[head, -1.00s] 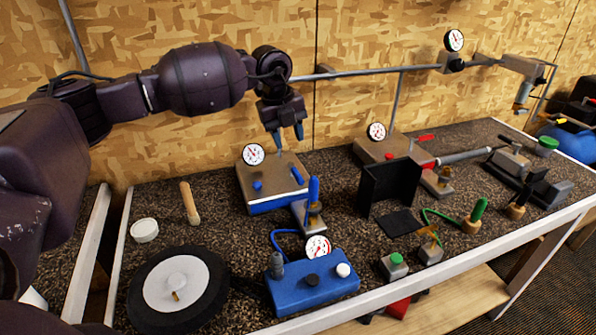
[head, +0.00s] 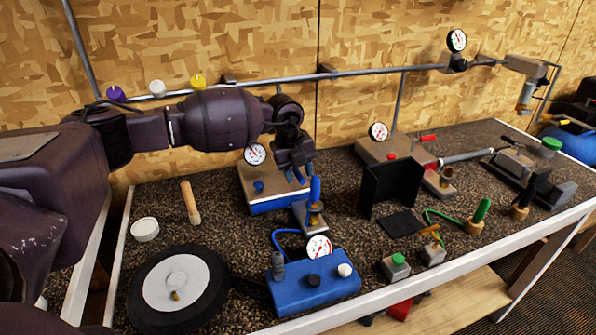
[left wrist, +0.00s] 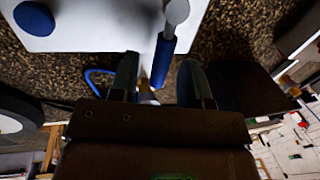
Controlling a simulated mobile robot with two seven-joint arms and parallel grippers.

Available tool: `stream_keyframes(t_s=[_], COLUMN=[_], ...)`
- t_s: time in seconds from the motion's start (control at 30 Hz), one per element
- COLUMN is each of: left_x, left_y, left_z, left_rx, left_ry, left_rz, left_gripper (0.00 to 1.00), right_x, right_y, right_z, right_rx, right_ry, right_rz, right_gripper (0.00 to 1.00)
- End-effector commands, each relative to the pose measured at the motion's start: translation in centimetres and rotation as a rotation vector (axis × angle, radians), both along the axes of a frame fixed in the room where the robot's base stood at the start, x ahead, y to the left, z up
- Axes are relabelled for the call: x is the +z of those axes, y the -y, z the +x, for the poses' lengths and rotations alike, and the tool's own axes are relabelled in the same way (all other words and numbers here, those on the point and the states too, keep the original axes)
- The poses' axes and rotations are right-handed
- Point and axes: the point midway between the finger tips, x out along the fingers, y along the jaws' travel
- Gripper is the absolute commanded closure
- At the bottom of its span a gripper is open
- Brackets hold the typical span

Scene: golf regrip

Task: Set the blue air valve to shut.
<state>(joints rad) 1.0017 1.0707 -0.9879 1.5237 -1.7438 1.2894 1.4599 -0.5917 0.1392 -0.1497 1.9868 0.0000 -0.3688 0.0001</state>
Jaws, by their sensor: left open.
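The blue air valve's lever (left wrist: 163,62) shows in the left wrist view as a short blue bar on a grey round pivot (left wrist: 176,12), at the edge of a pale-topped box. In the head view this box (head: 268,206) has a blue lower band, and the lever is mostly hidden by my gripper. My left gripper (head: 298,179) is open, pointing down at the box's right side. In the left wrist view its two dark fingers (left wrist: 159,80) stand on either side of the lever's end; contact cannot be told. My right gripper is not in view.
A blue knob (head: 258,187) and a gauge (head: 255,154) are on the box. A black screen (head: 390,187) stands further right. A blue unit (head: 312,290) sits in front.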

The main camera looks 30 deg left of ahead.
Motion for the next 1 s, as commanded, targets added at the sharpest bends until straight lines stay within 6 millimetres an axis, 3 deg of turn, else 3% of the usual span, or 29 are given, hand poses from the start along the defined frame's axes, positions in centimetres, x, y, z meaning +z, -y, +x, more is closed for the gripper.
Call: stream_keyframes(t_s=[0.2, 0.47, 1.0], left_x=[0.01, 0.03, 0.01], left_y=[0.01, 0.02, 0.63], left_z=[0.00, 0.00, 0.60], left_rx=[0.000, -0.001, 0.001], left_ry=[0.000, 0.000, 0.000], left_rz=[0.000, 0.000, 0.000], left_gripper=[0.60, 1.00, 1.00], right_x=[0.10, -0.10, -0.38], right_y=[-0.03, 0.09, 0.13], right_z=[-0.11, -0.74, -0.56], right_rx=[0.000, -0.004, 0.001], right_ry=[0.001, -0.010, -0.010], right_rz=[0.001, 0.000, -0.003], right_gripper=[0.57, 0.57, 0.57])
